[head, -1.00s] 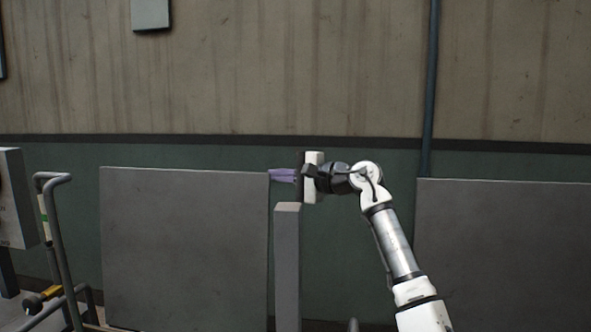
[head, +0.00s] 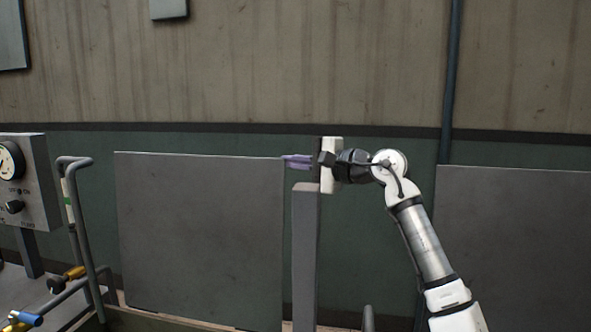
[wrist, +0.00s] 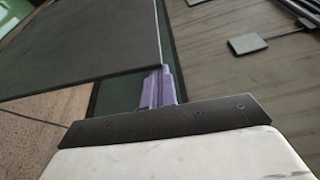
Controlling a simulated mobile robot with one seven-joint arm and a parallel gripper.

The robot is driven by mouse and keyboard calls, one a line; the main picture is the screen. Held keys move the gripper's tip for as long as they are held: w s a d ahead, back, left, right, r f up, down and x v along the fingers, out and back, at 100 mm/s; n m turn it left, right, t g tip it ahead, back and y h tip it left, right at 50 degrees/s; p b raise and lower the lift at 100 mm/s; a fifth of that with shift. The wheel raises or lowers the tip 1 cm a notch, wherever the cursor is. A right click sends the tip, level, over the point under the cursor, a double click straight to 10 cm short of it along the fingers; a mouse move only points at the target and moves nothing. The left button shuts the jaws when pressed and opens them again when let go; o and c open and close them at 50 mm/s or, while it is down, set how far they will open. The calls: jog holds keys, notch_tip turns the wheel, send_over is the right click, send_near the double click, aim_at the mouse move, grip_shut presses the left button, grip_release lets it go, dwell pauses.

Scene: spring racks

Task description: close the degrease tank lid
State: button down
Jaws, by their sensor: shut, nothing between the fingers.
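A flat grey panel (head: 200,240), which looks like a raised tank lid, stands upright left of centre in the head view. A second grey panel (head: 515,235) stands at the right; no label shows which one is the degrease tank's. My gripper (head: 287,161) is shut and empty, its purple fingers pointing left at the top right corner of the left panel. In the wrist view the purple fingers (wrist: 158,88) are together beside the edge of the dark panel (wrist: 80,45). I cannot tell whether they touch it. The tank openings are not clearly seen.
A grey post (head: 305,255) stands just below my gripper, right of the left panel. At the left are a control box with a gauge (head: 22,180), a bent pipe rail (head: 75,210) and yellow and blue valve handles. A wall is behind, with a vertical pipe (head: 450,80).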

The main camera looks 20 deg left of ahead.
jog(key=s+d+n+b, duration=0.2)
jog(key=s+b, duration=0.4)
jog(key=s, duration=0.3)
jog(key=shift+s+r+y, duration=0.15)
jog(key=shift+y, duration=0.15)
